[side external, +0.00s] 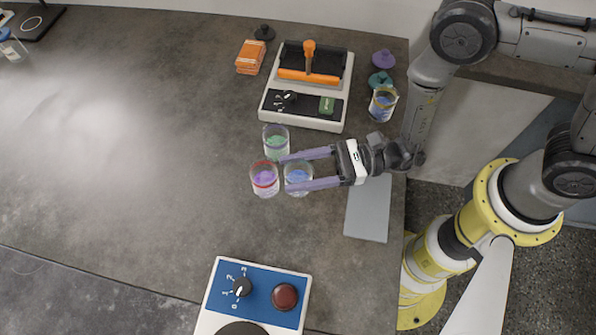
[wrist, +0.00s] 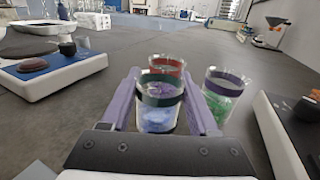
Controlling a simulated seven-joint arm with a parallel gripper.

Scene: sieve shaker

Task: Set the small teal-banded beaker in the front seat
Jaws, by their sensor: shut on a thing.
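The teal-banded beaker (wrist: 160,98) holds blue contents and stands upright between the two fingers of my gripper (wrist: 163,76). In the side view the same beaker (side external: 298,180) shows between the purple fingers of my gripper (side external: 284,173), which reach in from the right and are shut on it. It looks at or near table height; I cannot tell whether its base touches the table. A red-banded beaker (side external: 265,181) with purple contents is close beside it. A purple-banded beaker (side external: 276,140) with green contents stands just behind. I cannot make out which place is the front seat.
A white machine (side external: 305,88) with an orange handle stands at the back. Another beaker (side external: 383,105), dark lids (side external: 381,82) and an orange block (side external: 251,57) are around it. A blue-panelled device (side external: 256,295) with a dial and red button is at the front.

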